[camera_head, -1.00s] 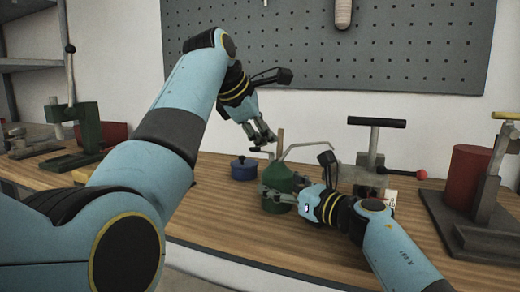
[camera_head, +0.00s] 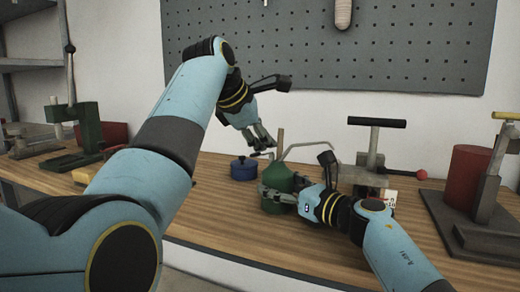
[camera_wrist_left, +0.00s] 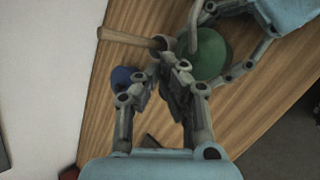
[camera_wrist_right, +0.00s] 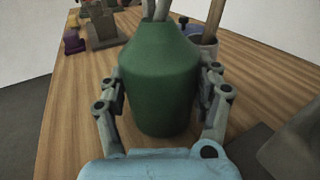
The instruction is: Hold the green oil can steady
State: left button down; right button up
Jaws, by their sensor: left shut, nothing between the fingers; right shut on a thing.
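The green oil can (camera_head: 277,178) stands upright on the wooden bench, with its thin bent spout rising to the right in the head view. My right gripper (camera_head: 282,193) is shut on the can's body, and the right wrist view shows a finger on each side of the green can (camera_wrist_right: 160,80). My left gripper (camera_head: 267,144) is shut and empty, above and just left of the can. In the left wrist view its fingertips (camera_wrist_left: 172,72) are together beside the green can (camera_wrist_left: 205,55).
A blue lidded pot (camera_head: 243,169) stands left of the can. A black-handled press (camera_head: 374,150) and a red cylinder (camera_head: 467,180) stand to the right. The front bench strip is clear.

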aim_at(268, 154)
dwell(0.4)
pick_arm(q)
jog(key=shift+d+r, duration=0.15)
jog(key=shift+r, duration=0.95)
jog(key=r, duration=0.5)
jog(key=shift+s+d, duration=0.15)
jog(key=shift+d, duration=0.15)
pick_arm(e)
jog(key=o, duration=1.4)
jog(key=shift+o, duration=0.2)
jog(key=shift+d, duration=0.1)
